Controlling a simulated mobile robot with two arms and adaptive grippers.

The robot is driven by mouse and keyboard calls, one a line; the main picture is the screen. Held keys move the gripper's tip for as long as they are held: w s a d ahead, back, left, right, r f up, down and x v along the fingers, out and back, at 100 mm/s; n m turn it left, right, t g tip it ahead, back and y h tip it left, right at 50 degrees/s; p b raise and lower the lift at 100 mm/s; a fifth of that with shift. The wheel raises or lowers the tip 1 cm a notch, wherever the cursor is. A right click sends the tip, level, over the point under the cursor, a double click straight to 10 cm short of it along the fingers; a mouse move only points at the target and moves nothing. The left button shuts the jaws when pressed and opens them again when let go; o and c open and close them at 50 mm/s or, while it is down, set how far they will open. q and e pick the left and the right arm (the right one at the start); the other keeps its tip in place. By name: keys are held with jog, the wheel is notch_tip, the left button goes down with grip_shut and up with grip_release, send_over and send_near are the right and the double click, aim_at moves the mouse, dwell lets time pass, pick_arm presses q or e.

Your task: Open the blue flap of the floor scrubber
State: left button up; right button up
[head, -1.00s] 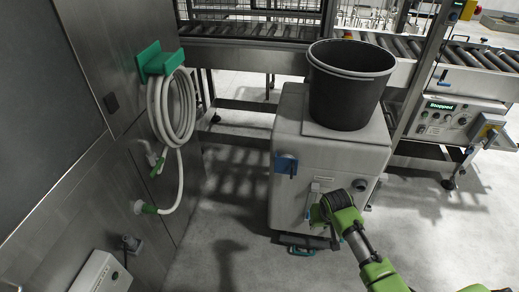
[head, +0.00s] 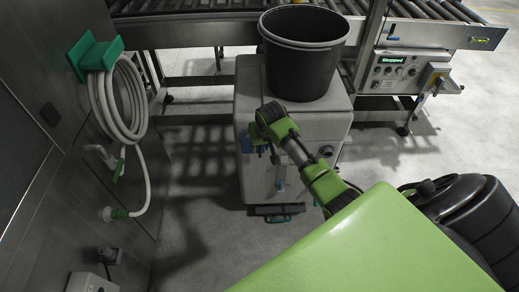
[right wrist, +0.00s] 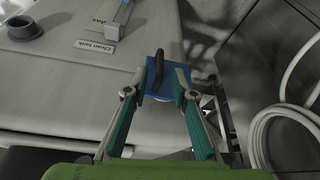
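The floor scrubber (head: 249,98) is a pale grey box-shaped machine in the middle of the head view. Its blue flap (head: 246,145) is on the upper left of the near side, partly covered by my right wrist. In the right wrist view the blue flap (right wrist: 155,92) shows a dark upright handle (right wrist: 160,66). My right gripper (right wrist: 160,74) is open, with its two green-and-grey fingers on either side of the flap. I cannot tell whether they touch it. My left gripper is not in view.
A black bin (head: 302,65) stands on the scrubber. A roller conveyor (head: 190,28) and a control box reading "Stopped" (head: 394,70) are behind. A coiled white hose (head: 120,110) hangs on the steel wall at left. The floor between wall and scrubber is clear.

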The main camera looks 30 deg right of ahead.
aim_at(260, 149)
jog(key=shift+x, duration=2.35)
grip_shut()
